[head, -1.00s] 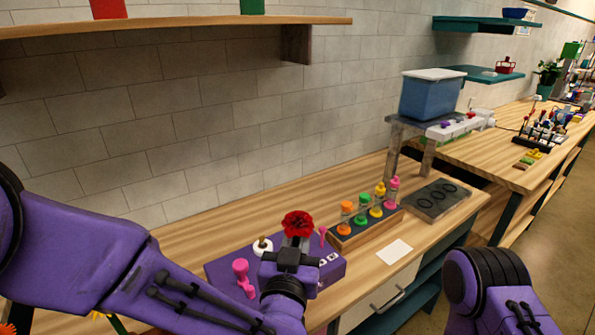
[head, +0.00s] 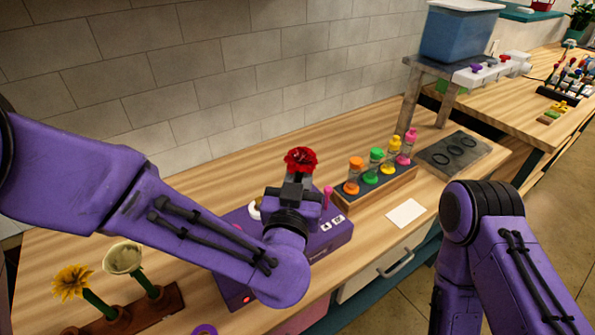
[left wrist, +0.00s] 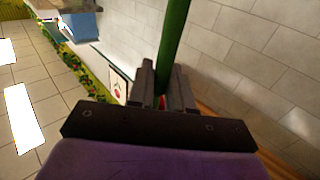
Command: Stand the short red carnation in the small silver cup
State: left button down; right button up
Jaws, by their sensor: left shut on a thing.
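The red carnation (head: 300,159) shows its bloom just above my left gripper (head: 296,183) in the head view. The gripper is over the purple box, and I cannot judge its height above it. In the left wrist view, a green stem (left wrist: 174,40) runs between the fingers of my left gripper (left wrist: 162,85), which are shut on it. I cannot make out the small silver cup in either view. My right arm shows at the lower right of the head view, but its gripper is out of the picture.
A purple box (head: 340,234) lies under my left arm. A wooden rack (head: 375,192) of capped bottles and a dark ringed plate (head: 453,153) stand to the right, with a white card (head: 406,213) in front. Yellow (head: 73,281) and cream (head: 123,258) flowers stand at lower left.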

pick_arm(q)
jog(key=w, duration=0.1)
jog(key=w+f, duration=0.1)
jog(key=shift+w+a+f, duration=0.1)
jog(key=shift+w+a, duration=0.05)
jog(key=shift+w, duration=0.2)
jog(key=shift+f, duration=0.2)
jog(key=shift+w+f, duration=0.3)
jog(key=shift+w, duration=0.1)
pick_arm(e)
jog(key=shift+w+f, duration=0.35)
jog(key=shift+w, duration=0.55)
pick_arm(q)
jog(key=shift+s, duration=0.1)
jog(key=shift+f, duration=0.3)
pick_arm(e)
jog(key=shift+f, duration=0.15)
